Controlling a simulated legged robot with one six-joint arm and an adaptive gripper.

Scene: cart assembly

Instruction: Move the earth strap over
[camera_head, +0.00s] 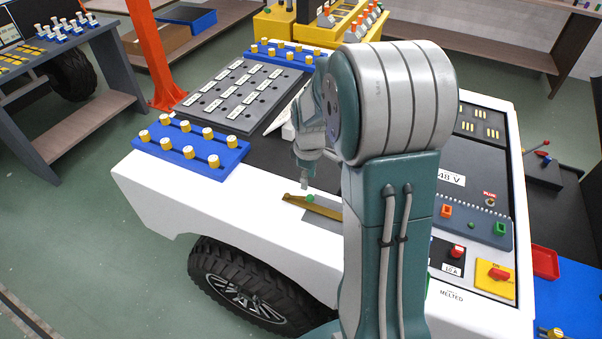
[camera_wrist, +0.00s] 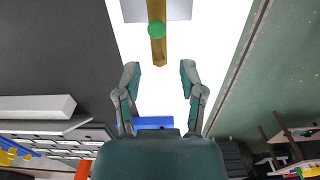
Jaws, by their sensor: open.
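The earth strap appears as a flat brass-coloured bar (camera_head: 296,200) near the front edge of the white cart top. My gripper (camera_head: 304,184) is just above the strap. In the wrist view my gripper (camera_wrist: 159,74) is open and empty, and the strap's free end lies just ahead, between the lines of the fingers. My arm hides the strap's right side.
A blue block with yellow pegs (camera_head: 190,149) stands left of the strap. A dark slotted panel (camera_head: 208,103) and a white bar (camera_wrist: 35,108) lie farther in. The control panel (camera_head: 471,230) is on the right. White cart surface around the strap's free end is clear.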

